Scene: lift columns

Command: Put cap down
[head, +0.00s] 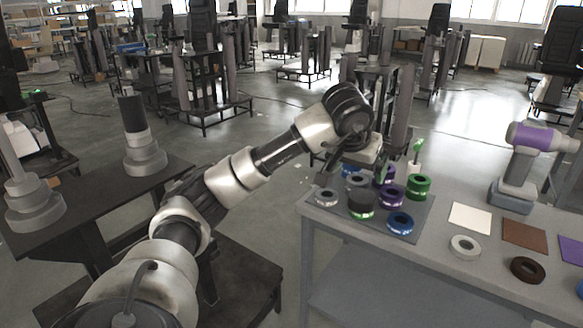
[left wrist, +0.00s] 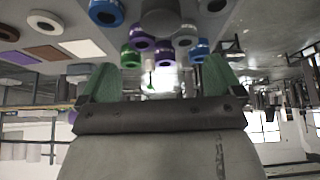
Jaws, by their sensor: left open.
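Several ring-shaped caps stand on a dark mat (head: 432,207) on the grey table. They include a pale grey cap (head: 326,198), a dark cap with a green band (head: 362,206), a blue cap (head: 400,223), a purple cap (head: 392,195) and a green cap (head: 418,187). My left gripper (head: 362,163) hangs above the back of this group and partly hides the rear caps. In the left wrist view its green-padded fingers (left wrist: 158,78) are apart with nothing between them. The caps, such as a purple one (left wrist: 142,43), lie beyond the fingertips. My right gripper is not seen.
Right of the mat lie a white square (head: 470,218), a brown square (head: 524,234), a grey ring (head: 464,247) and a dark brown ring (head: 527,269). A purple and grey device (head: 519,165) stands at the table's right. A dark table (head: 105,198) with stepped columns is at left.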

